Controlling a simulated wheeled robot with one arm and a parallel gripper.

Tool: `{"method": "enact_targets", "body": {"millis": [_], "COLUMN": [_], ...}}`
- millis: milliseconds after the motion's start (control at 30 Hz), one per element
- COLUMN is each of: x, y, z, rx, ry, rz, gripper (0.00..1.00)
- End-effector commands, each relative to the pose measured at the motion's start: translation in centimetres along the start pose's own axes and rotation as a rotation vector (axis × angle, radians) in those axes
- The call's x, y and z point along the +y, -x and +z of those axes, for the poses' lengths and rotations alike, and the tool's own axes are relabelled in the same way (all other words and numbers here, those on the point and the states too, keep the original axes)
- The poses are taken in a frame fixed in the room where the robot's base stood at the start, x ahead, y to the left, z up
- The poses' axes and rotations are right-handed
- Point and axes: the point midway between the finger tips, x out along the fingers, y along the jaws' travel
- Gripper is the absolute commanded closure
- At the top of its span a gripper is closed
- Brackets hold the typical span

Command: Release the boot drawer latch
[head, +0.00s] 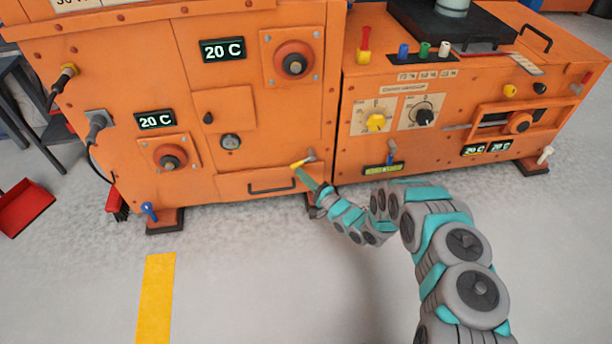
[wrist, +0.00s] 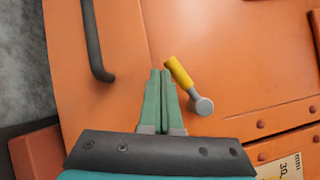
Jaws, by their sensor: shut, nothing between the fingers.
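The boot drawer latch is a small lever with a yellow grip and a grey pivot, above the drawer's right end in the head view (head: 299,164). In the wrist view its yellow grip (wrist: 179,72) slants from the grey pivot towards the fingertips. My gripper (wrist: 160,72) is shut and empty, its green fingers pressed together just left of the yellow grip. I cannot tell whether they touch it. In the head view my gripper (head: 298,172) is at the latch and partly overlaps it. The drawer front (head: 235,187) has a black handle (head: 272,188) and looks closed.
Above the latch is the orange cabinet with a red knob (head: 294,64) and displays. A blue-handled lever (head: 149,211) is at its lower left. The right orange unit (head: 450,135) stands close beside my arm. The floor in front is clear around a yellow stripe (head: 156,298).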

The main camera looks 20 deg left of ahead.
Motion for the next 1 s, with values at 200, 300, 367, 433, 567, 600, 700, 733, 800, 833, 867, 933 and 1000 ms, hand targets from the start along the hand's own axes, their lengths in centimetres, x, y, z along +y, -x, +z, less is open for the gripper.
{"method": "enact_targets", "body": {"millis": [200,300,367,433,567,600,700,733,800,833,867,933,1000], "x": [-0.7,-0.9,-1.1,-1.1,-1.1,-1.2,-1.3,-1.3,-1.4,-1.4,-1.4,-1.5,-1.5], "y": [-0.7,-0.8,-0.9,-1.0,-1.1,-1.1,-1.2,-1.2,-1.2,-1.2,-1.3,-1.3,-1.3], "z": [1.1,1.3,1.5,1.6,1.8,1.9,1.9,1.9,2.0,2.0,2.0,2.0,2.0], "rx": [-0.001,0.0,0.001,0.001,0.002,0.002,0.002,0.002,0.002,0.002,0.002,0.002,0.002], "ry": [-0.001,-0.001,-0.001,-0.018,-0.067,-0.078,-0.096,-0.1,-0.108,-0.11,-0.111,-0.113,-0.113], "rz": [0.001,0.001,0.001,-0.01,-0.039,-0.046,-0.059,-0.062,-0.067,-0.069,-0.07,-0.072,-0.073], "gripper": [1.0,1.0,1.0,1.0,1.0,1.0,1.0,1.0,1.0,1.0,1.0,1.0,1.0]}}
